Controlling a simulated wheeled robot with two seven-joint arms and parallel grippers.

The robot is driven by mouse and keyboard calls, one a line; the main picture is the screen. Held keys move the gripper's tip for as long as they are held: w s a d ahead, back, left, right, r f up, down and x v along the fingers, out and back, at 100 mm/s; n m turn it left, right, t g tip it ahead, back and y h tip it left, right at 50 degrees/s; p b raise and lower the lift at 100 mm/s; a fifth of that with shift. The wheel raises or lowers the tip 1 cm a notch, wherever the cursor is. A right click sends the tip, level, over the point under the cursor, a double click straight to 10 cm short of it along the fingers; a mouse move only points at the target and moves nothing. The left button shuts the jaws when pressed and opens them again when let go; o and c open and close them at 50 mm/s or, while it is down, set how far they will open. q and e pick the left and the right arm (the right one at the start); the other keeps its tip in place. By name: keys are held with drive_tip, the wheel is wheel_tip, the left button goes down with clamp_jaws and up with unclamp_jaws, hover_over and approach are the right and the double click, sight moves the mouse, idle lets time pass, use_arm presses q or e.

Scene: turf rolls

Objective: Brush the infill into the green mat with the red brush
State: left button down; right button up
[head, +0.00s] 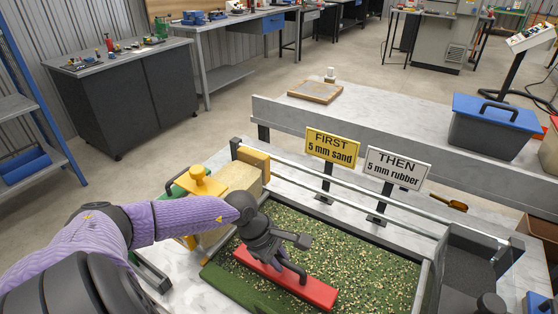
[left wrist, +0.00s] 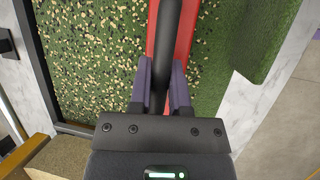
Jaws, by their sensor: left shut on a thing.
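The green mat (head: 350,247) lies in a framed bed, strewn with pale and dark infill granules. The granules also show on the mat in the left wrist view (left wrist: 95,45). The red brush (head: 317,292) lies across the near part of the mat, with its black handle bar above it. My left gripper (head: 288,250) is shut on the brush's black handle; its fingers flank the handle in the left wrist view (left wrist: 163,75). The bristles and their contact with the mat are hidden. My right gripper is not recognisable in view.
A plain green turf flap (head: 232,290) lies at the near left. Rails and a "FIRST 5 mm sand" sign (head: 331,146) and "THEN 5 mm rubber" sign (head: 397,168) stand behind the bed. A tan block (head: 238,178) stands left; a blue-lidded bin (head: 490,125) sits back right.

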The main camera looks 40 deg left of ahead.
use_arm(q)
drive_tip(key=shift+s+a+b, duration=0.2)
drive_tip(key=shift+a, duration=0.5)
drive_tip(key=shift+s+a+b, duration=0.15)
drive_tip(key=shift+a, duration=0.5)
drive_tip(key=w+d, duration=0.1)
drive_tip(key=d, duration=0.4)
drive_tip(key=w+d, duration=0.1)
drive_tip(key=d, duration=0.4)
drive_tip(key=w+d+p, duration=0.1)
drive_tip(key=d, duration=0.4)
drive_tip(key=shift+w+d, duration=0.25)
drive_tip(key=shift+w, duration=0.15)
drive_tip(key=shift+a, duration=0.1)
drive_tip(key=shift+s+a, duration=0.2)
drive_tip(key=shift+a, duration=0.6)
drive_tip(key=shift+s+a, duration=0.2)
drive_tip(key=shift+a, duration=0.55)
